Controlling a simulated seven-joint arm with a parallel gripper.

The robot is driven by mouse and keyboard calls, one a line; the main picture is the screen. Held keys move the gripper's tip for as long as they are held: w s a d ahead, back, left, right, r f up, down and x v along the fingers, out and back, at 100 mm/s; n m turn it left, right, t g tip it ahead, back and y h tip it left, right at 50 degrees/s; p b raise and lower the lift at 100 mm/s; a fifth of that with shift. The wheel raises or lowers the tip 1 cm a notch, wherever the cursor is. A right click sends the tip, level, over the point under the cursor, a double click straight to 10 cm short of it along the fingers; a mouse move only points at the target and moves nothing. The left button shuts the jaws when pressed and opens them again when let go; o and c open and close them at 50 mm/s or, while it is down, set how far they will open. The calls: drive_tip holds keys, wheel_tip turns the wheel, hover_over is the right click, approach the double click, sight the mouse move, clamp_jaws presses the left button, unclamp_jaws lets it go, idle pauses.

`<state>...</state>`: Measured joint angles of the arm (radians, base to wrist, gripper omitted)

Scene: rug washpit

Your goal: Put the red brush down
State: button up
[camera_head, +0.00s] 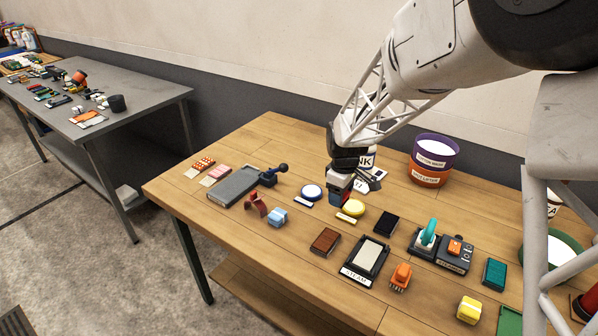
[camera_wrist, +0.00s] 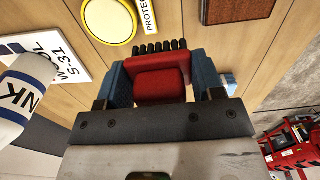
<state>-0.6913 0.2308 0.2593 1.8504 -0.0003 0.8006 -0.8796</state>
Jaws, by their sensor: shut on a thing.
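The red brush (camera_wrist: 160,84) is a red block with a row of black bristles, held between the blue-padded fingers of my gripper (camera_wrist: 163,76) in the wrist view. In the head view my gripper (camera_head: 342,188) hangs over the wooden table (camera_head: 262,150), pointing down, just behind and left of a yellow disc (camera_head: 354,208). Only a small part of the red brush (camera_head: 341,199) shows there. The brush appears to be above the tabletop; whether it touches anything is hard to tell.
A white-and-blue disc (camera_head: 312,191) lies left of the gripper, a black pad (camera_head: 386,223) to its right. A brown block (camera_head: 325,241) and a "STEAM" tray (camera_head: 347,277) lie in front. Stacked purple and orange buckets (camera_head: 433,153) stand behind. Bare wood shows at the table's front left.

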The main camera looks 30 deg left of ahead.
drive_tip(key=a+f, duration=0.1)
drive_tip(key=a, duration=0.3)
drive_tip(key=w+a, duration=0.1)
drive_tip(key=a, duration=0.4)
drive_tip(key=w+a+f, duration=0.1)
drive_tip(key=a, duration=0.3)
drive_tip(key=shift+w+a+f, duration=0.15)
drive_tip(key=shift+f, duration=0.15)
hover_over(297, 171)
drive_tip(key=shift+f, duration=0.7)
drive_tip(key=shift+f, duration=1.8)
drive_tip(key=shift+f, duration=0.1)
drive_tip(key=o, duration=0.9)
drive_tip(key=shift+o, duration=0.2)
